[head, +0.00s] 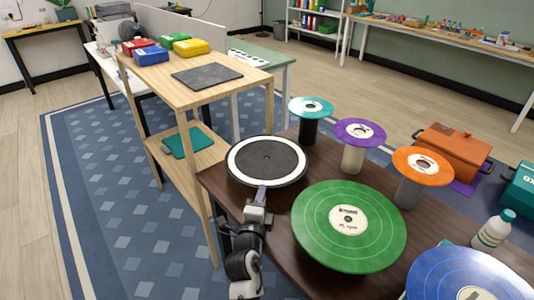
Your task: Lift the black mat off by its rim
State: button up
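The black mat (266,157) is a round flat disc with a broad white ring, a dark middle and a small mark at its centre. It lies level at the left end of the dark brown table (268,222), and what is under it is hidden. My gripper (261,190) is at the mat's near rim, with my arm coming up from the bottom of the head view. The fingertips are too small and too overlapped with the rim to show whether they touch or grip it.
A large green disc (348,226) lies right of my gripper, a blue disc (470,278) further right. Teal (311,106), purple (360,132) and orange (422,163) discs stand on cylinders behind. A white bottle (494,230) is at right. A wooden shelf (180,93) stands close left.

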jog(key=p+x, duration=0.1)
jog(key=x, duration=0.1)
jog(key=p+x, duration=0.2)
jog(key=x, duration=0.1)
jog(key=shift+a+r+p, duration=0.15)
jog(key=shift+a+p, duration=0.05)
jog(key=shift+p, duration=0.1)
jog(key=shift+w+d, duration=0.1)
jog(key=shift+w, duration=0.35)
grip_shut()
